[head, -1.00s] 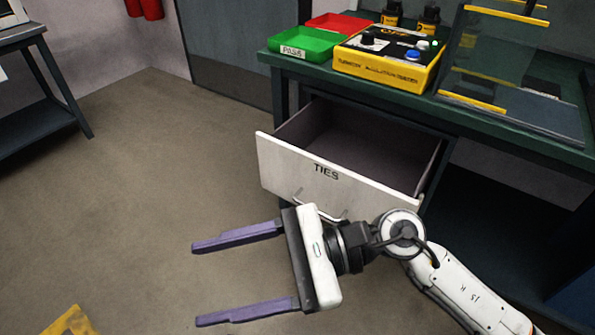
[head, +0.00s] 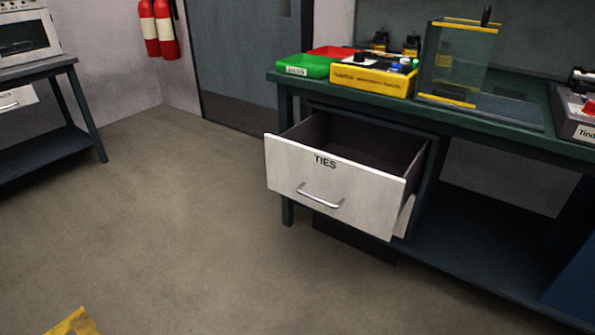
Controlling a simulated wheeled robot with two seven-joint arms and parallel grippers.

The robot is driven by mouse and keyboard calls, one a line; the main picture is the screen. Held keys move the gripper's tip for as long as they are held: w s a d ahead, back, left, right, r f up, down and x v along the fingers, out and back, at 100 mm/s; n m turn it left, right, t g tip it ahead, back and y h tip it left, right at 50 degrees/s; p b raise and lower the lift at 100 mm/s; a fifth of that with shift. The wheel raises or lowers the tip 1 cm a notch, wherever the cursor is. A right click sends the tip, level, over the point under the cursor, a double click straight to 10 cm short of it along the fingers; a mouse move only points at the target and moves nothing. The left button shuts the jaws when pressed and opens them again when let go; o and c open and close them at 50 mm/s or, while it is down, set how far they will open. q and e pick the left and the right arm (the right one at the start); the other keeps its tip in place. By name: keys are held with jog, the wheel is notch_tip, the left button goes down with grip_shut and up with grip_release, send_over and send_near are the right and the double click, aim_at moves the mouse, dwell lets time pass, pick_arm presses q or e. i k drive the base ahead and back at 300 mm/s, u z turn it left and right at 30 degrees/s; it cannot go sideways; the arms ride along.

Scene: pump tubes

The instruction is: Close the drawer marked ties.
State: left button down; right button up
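The drawer marked TIES (head: 350,188) is under the green-topped workbench (head: 465,117). It stands pulled well out and its inside looks empty. Its white front faces me, with a metal bar handle (head: 320,197) below the label. Neither of my grippers is in the head view, and nothing touches the drawer front.
On the bench are a green tray (head: 306,67), a red tray (head: 333,52), a yellow tester box (head: 372,79) and a clear guarded stand (head: 455,62). Another table (head: 40,72) stands at the left. The floor (head: 190,210) before the drawer is clear.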

aim_at(359, 174)
jog(key=u, duration=0.15)
jog(key=i, duration=0.9)
jog(key=z, duration=0.3)
